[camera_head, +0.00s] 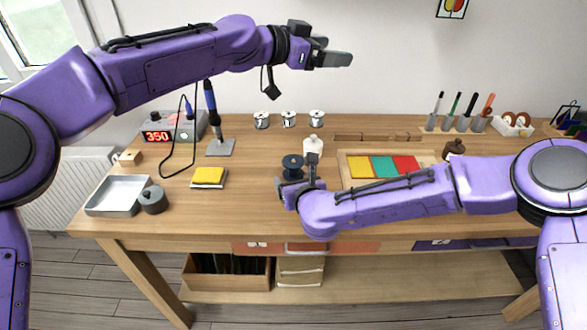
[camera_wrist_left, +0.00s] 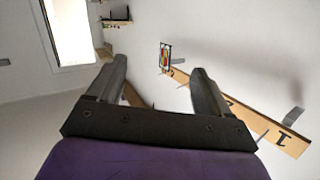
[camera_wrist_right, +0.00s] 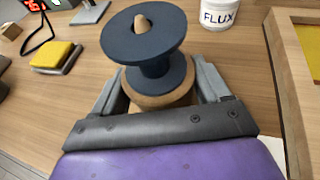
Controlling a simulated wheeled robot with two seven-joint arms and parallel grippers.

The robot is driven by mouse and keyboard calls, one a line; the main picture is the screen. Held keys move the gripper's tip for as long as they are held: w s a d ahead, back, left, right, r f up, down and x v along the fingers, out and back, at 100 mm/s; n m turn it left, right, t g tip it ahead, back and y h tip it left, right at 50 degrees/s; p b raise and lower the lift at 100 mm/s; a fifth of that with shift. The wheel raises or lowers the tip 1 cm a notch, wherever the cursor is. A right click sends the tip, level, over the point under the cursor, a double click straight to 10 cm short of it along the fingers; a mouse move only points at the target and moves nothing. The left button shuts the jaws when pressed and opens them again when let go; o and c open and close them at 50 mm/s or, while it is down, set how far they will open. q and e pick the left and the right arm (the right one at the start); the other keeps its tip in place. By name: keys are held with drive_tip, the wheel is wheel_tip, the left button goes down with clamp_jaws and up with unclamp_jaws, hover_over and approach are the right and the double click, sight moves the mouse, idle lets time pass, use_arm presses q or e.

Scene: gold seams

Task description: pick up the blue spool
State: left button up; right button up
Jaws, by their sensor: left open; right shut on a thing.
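The blue spool (camera_head: 292,162) is dark blue, with a wide top flange and a narrower waist. It stands upright near the middle of the bench. In the right wrist view the spool (camera_wrist_right: 145,38) sits on a round wooden base (camera_wrist_right: 160,97), and a wooden peg tip shows through its top. My right gripper (camera_head: 298,172) is shut on it low down, one finger on each side of the lower flange; the fingertips are partly hidden. I cannot tell whether the spool is clear of its base. My left gripper (camera_head: 328,52) is open and empty, high above the bench's back.
A white flux jar (camera_wrist_right: 220,13) stands close behind the spool. A wooden tray (camera_head: 343,160) with coloured pads is to the right. A yellow pad (camera_head: 209,175), a metal tray (camera_head: 112,197) and a soldering station (camera_head: 160,122) are left. Bare bench lies left of the spool.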

use_arm(q)
drive_tip(key=w+a+r+n+t+y, duration=0.1)
drive_tip(key=w+r+n+t+y, duration=0.15)
drive_tip(key=n+t, duration=0.25)
drive_tip(key=n+g+y, duration=0.8)
drive_tip(key=n+y, duration=0.2)
drive_tip(key=y, duration=0.2)
approach(293, 160)
drive_tip(key=shift+g+h, duration=0.25)
drive_tip(key=shift+g, duration=0.05)
drive_tip(key=x, duration=0.5)
drive_tip(key=shift+w+a, duration=0.3)
drive_tip(key=shift+w, duration=0.05)
drive_tip(key=x, duration=0.5)
drive_tip(key=shift+d+f, duration=0.1)
drive_tip(key=shift+f, duration=0.25)
drive_tip(key=c, duration=1)
